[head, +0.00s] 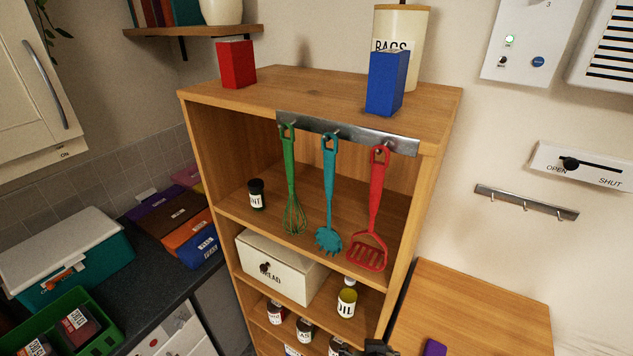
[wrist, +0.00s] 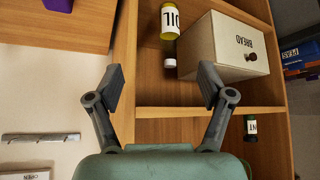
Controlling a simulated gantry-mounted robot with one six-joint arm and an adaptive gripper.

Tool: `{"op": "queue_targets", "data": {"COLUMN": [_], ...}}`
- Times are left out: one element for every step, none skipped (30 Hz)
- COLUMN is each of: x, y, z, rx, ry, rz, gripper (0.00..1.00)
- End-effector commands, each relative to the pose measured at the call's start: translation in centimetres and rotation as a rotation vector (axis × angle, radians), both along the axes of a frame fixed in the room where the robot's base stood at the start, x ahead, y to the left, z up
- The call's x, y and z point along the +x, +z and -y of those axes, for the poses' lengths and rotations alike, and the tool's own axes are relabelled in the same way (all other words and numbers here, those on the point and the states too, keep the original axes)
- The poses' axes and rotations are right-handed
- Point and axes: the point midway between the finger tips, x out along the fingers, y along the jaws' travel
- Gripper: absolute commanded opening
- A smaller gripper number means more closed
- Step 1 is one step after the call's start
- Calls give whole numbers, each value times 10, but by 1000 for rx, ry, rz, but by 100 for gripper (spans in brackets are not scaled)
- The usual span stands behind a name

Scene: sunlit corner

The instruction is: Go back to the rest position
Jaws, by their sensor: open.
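My gripper (wrist: 162,86) is open in the wrist view, with nothing between its fingers. It faces the wooden shelf unit (head: 330,95), near the oil bottle (head: 347,298) and the white bread box (head: 277,268). In the upside-down wrist view, the oil bottle (wrist: 170,22) lies beyond the finger gap and the bread box (wrist: 222,47) is to its right. In the head view only a small dark part, apparently of my gripper, shows at the bottom edge; its fingers cannot be made out there.
A green whisk (head: 290,180), a teal spoon (head: 329,195) and a red turner (head: 373,210) hang from the shelf's rail. Red (head: 237,65) and blue (head: 387,82) boxes stand on top. A wooden table (head: 475,310) is right; a counter with boxes is left.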

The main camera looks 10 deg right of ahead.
Motion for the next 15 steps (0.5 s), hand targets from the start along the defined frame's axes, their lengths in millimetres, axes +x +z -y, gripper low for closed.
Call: {"op": "queue_targets", "data": {"x": [-1, -2, -7, -11, -16, -24, -32, -40, -50, -46, -45, -44, -44, -44, -44], "y": [15, 26, 40, 51, 62, 76, 86, 97, 116, 144, 158, 174, 186, 198, 214], "z": [-38, -57, -81, -99, -115, -136, -151, -165, -180, -174, -172, -171, -171, -171, -171], "rx": [-20, -30, -41, -46, -50, -53, -52, -51, -48, -50, -51, -52, -52, -52, -52], "ry": [65, 99, 142, 174, 204, 242, 270, 298, 328, 315, 312, 310, 309, 309, 308], "rz": [76, 123, 184, 229, 274, 330, 372, 414, 461, 451, 448, 447, 447, 446, 446], "gripper": [80, 80, 80, 80, 80, 80, 80, 80, 80, 80, 80, 80, 80, 80, 80]}}
